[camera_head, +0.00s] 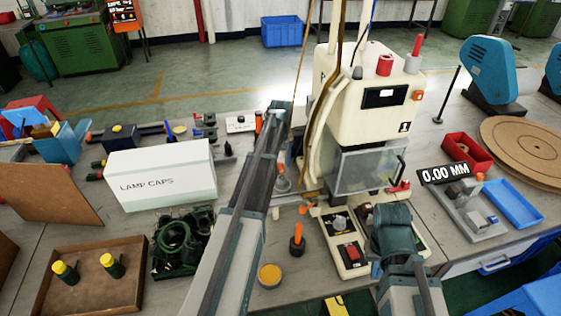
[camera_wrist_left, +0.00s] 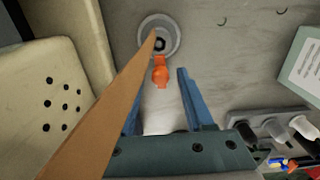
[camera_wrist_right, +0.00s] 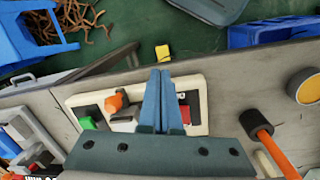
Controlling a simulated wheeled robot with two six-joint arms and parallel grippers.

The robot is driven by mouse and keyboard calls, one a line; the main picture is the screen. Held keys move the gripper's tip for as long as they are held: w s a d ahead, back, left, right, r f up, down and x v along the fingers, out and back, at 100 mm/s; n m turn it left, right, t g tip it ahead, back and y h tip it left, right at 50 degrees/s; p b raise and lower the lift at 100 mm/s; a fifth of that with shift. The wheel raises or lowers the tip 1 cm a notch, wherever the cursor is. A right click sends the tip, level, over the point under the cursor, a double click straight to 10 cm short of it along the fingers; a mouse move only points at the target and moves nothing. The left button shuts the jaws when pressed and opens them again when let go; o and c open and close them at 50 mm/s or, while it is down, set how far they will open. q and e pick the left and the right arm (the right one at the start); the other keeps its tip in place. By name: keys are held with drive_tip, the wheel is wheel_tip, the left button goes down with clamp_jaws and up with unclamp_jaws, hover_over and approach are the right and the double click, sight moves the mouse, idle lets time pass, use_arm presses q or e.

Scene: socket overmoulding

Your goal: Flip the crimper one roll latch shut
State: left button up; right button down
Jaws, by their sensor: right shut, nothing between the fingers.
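Crimper one is the cream machine (camera_head: 370,105) marked 1, with a clear guard (camera_head: 365,172) at its front. A red-tipped lever (camera_head: 398,187) sits at the guard's lower right; I cannot tell for certain whether it is the roll latch. My left gripper (camera_wrist_left: 165,105) is open and empty, left of the machine. My right gripper (camera_wrist_right: 160,100) is shut and empty, in front of the machine above a control panel. In the head view, its wrist hides part of the panel.
The control panel (camera_wrist_right: 195,85) has red and green buttons and an orange knob. An orange-handled tool (camera_head: 297,240) and a yellow-topped cup (camera_head: 269,275) stand left of it. An orange-brown rod (camera_wrist_left: 95,120) crosses close to my left gripper. A white lamp caps box (camera_head: 160,175) stands left.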

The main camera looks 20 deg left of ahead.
sight(280, 163)
use_arm(q)
drive_tip(key=shift+r, duration=0.15)
use_arm(e)
drive_tip(key=shift+r, duration=0.15)
use_arm(q)
wheel_tip(280, 163, up, 14)
drive_tip(key=p, duration=1.4)
drive_tip(key=shift+f, duration=0.25)
use_arm(e)
wheel_tip(280, 163, up, 14)
drive_tip(key=shift+f, duration=0.2)
drive_tip(key=shift+f, duration=0.1)
